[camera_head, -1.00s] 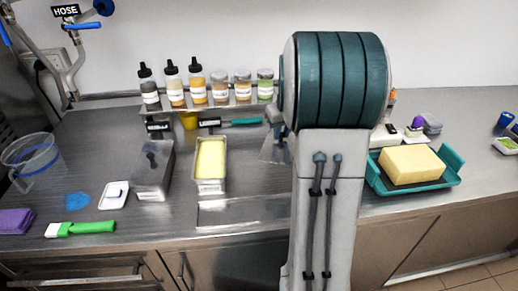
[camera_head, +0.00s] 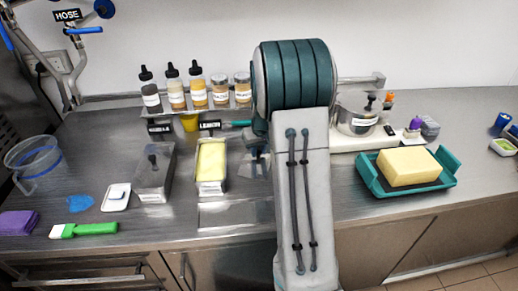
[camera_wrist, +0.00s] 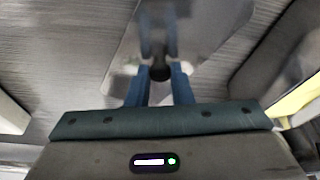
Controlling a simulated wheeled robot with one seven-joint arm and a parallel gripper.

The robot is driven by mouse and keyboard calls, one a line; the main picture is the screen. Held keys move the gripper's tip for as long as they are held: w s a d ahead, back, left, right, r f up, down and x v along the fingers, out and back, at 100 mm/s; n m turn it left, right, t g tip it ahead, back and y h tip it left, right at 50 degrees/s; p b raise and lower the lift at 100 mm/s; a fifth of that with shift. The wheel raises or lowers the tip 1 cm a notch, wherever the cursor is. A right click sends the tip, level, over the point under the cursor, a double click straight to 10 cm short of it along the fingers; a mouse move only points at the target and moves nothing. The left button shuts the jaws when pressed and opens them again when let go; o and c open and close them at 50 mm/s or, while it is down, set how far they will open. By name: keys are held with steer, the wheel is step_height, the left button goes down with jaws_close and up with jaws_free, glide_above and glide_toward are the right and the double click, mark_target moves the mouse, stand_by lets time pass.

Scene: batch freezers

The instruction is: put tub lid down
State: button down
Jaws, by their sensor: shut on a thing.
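My gripper (camera_wrist: 160,88) is shut on the black knob of the tub lid (camera_wrist: 205,32), a blurred grey metal plate in the wrist view. In the head view my arm hides the gripper and most or all of the lid. The lemon tub (camera_head: 198,185) stands open on the counter, filled with pale yellow, left of my arm. The vanilla tub (camera_head: 153,183) beside it has a grey lid with a black knob on. The lid's height above the counter is hard to tell.
Bottles and jars stand on a rack (camera_head: 183,111) at the back. A teal tray (camera_head: 445,172) with a yellow block and a lidded metal pot (camera_head: 352,122) stand right of my arm. A white dish (camera_head: 116,203) and a green-handled brush (camera_head: 90,229) lie at left.

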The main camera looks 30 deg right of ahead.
steer(key=shift+f, duration=0.1)
steer(key=c, duration=1.7)
jaws_free()
steer(key=shift+f, duration=0.1)
steer(key=o, duration=0.4)
steer(key=shift+r, duration=0.5)
steer(key=v, duration=1.1)
steer(key=shift+n, duration=0.4)
steer(key=s+a, duration=0.5)
steer(key=s, duration=0.3)
steer(key=s+a, duration=0.5)
steer(key=s, duration=0.3)
steer(key=s+a+b, duration=0.1)
steer(key=s+a, duration=0.5)
steer(key=s, duration=0.3)
steer(key=shift+r, duration=0.1)
